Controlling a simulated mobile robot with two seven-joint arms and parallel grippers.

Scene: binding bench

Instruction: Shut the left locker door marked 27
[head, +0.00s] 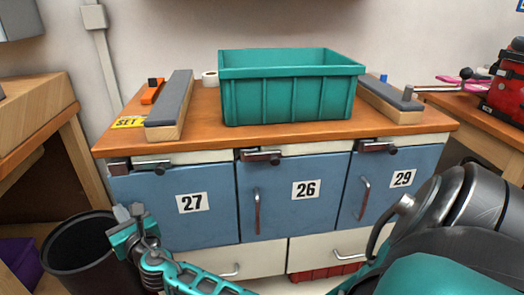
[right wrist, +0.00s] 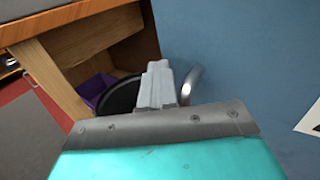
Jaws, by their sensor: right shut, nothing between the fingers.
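The blue locker door marked 27 (head: 205,225) is the leftmost of the cabinet front. It stands flush or nearly flush with the front; I cannot tell whether a small gap remains. Its label (head: 192,203) faces me. My right gripper (head: 128,212) is at the door's left edge, in front of its lower left part, shut and empty. In the right wrist view the shut fingers (right wrist: 158,82) point along the blue door face (right wrist: 245,60), beside a curved metal handle (right wrist: 190,84). I cannot tell whether they touch. My left gripper is out of view.
Doors 26 (head: 295,215) and 29 (head: 383,205) look shut. A latch (head: 150,165) sits above door 27. A black bin (head: 78,250) stands close to my right gripper, left of the cabinet. White drawers (head: 205,262) lie below. A teal crate (head: 290,95) stands on the bench top.

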